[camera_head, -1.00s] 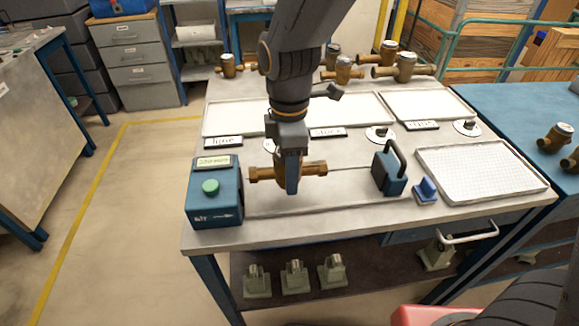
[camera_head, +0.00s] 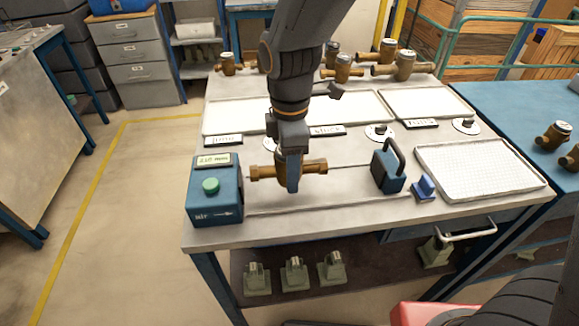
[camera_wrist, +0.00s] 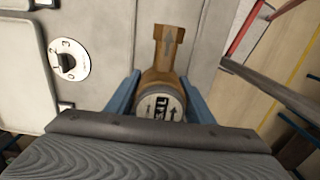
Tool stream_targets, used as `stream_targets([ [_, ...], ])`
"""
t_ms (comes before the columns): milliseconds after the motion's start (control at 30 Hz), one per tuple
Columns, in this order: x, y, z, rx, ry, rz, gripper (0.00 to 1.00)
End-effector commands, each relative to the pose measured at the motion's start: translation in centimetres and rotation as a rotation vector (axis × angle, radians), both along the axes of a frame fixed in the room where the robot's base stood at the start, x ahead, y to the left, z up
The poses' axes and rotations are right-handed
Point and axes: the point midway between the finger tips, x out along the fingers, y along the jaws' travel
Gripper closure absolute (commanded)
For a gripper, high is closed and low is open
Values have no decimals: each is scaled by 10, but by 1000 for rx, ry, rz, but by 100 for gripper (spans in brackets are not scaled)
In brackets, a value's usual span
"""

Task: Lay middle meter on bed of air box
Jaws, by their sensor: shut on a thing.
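My gripper (camera_head: 292,172) is shut on a brass meter (camera_head: 261,172) with a pipe stub at each end, lying roughly level across the picture. In the wrist view the meter (camera_wrist: 167,46) shows between the two blue fingers, its round dial with dark markings facing the camera. The air box (camera_head: 214,190) is a blue box with a green button, just left of the meter. A blue block with a black handle (camera_head: 388,170) stands to the right. The meter is between them over the bench's front strip; whether it touches the surface below is hard to tell.
White trays (camera_head: 428,103) lie behind, with label plates and round discs in front. A white gridded tray (camera_head: 480,170) and small blue holder (camera_head: 424,189) are at right. Several other brass meters (camera_head: 342,70) stand at the back. Grey-green parts (camera_head: 294,274) sit on the lower shelf.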

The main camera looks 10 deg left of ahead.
Motion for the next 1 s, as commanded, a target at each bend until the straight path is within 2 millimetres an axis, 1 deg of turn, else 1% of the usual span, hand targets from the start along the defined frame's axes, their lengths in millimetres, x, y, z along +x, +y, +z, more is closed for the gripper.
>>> stream_targets([
  [367,0,0,-1,0,-1,0,98],
  [1000,0,0,-13,0,-1,0,98],
])
